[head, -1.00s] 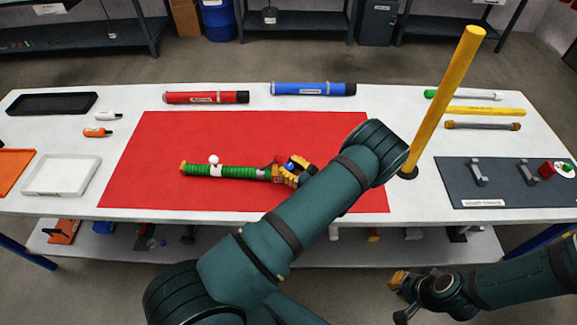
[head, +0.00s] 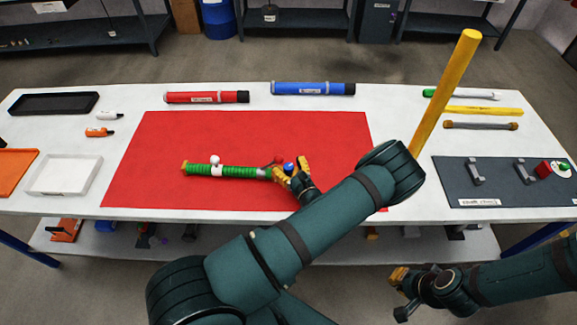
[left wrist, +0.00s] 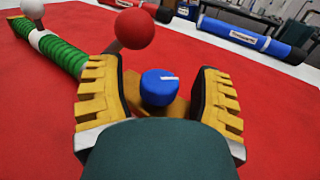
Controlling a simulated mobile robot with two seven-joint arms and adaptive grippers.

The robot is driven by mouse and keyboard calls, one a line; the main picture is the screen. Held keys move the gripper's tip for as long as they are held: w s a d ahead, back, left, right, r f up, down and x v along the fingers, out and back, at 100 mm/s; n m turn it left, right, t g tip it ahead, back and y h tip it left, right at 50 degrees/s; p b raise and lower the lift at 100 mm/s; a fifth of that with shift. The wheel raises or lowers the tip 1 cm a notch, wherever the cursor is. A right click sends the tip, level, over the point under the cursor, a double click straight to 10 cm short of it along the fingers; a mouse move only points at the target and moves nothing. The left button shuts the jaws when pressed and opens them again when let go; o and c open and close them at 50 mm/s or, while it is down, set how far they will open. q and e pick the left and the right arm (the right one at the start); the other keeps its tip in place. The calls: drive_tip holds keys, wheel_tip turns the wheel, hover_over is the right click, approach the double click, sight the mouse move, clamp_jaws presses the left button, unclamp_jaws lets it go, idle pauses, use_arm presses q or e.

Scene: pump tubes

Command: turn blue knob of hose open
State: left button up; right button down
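The green ribbed hose (head: 232,171) lies on the red mat, with a white knob (head: 215,160) and a red knob (head: 278,160) along it. Its blue knob (head: 289,166) is at the right end and shows large in the left wrist view (left wrist: 159,88). My left gripper (head: 291,171) is open, with one yellow-padded finger on each side of the blue knob. In the left wrist view there are gaps between the knob and both fingers. The red knob (left wrist: 134,28) stands just beyond the left finger. My right gripper (head: 400,294) is open and empty in front of the table.
The red mat (head: 150,135) is otherwise clear. Red (head: 206,97) and blue (head: 313,88) tubes lie behind it. A tall yellow post (head: 446,92) rises right of the mat, close to my left arm. A dark mat (head: 500,190) with brackets lies far right.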

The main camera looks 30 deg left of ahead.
use_arm(q)
drive_tip(key=v, duration=1.2)
drive_tip(key=shift+r, duration=0.1)
drive_tip(key=shift+s, duration=0.1)
idle(0.3)
